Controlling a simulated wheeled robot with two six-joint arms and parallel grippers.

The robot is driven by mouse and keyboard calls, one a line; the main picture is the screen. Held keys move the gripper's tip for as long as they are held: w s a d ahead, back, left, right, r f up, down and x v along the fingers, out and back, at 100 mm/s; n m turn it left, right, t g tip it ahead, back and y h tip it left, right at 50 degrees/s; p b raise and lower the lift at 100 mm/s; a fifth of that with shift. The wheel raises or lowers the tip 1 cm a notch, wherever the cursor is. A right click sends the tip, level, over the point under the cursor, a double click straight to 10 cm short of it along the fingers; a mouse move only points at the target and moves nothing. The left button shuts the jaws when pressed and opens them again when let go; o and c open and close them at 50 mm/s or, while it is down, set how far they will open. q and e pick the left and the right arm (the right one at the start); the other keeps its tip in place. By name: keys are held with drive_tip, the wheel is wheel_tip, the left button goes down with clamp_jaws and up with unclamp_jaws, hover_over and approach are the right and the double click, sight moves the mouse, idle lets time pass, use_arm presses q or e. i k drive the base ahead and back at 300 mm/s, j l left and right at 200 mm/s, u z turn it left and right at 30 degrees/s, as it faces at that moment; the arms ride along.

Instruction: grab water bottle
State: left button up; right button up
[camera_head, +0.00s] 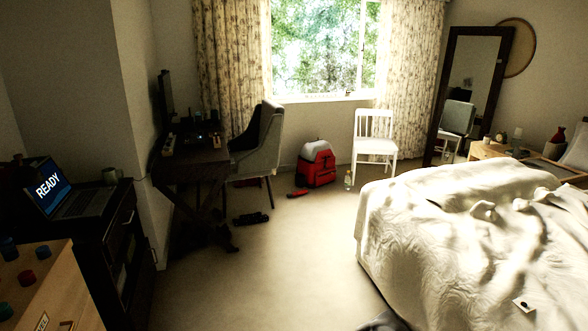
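A small clear bottle (348,181) stands upright on the floor, in front of the white chair and right of the red case. It looks like the water bottle, but it is far off and small. Another pale bottle-like shape (517,136) stands on the bedside table at the right; I cannot tell what it is. Neither of my grippers is in the head view.
The bed (450,240) fills the right side. A white chair (374,140) and a red case (317,165) stand by the window. Dark dumbbell-like objects (251,218) lie near the desk (195,163). The middle floor (290,260) is clear.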

sight(347, 178)
drive_tip(key=i+l+u, duration=0.1)
drive_tip(key=i+u, duration=0.25)
drive_tip(key=i, duration=1.55)
drive_tip(key=i+z, duration=0.15)
drive_tip(key=i, duration=0.5)
drive_tip(key=i+j+z, duration=0.15)
drive_tip(key=i, duration=0.55)
drive_tip(key=i+j+z, duration=0.2)
drive_tip(key=i, duration=0.45)
drive_tip(key=i+l, duration=0.05)
drive_tip(key=l, duration=0.05)
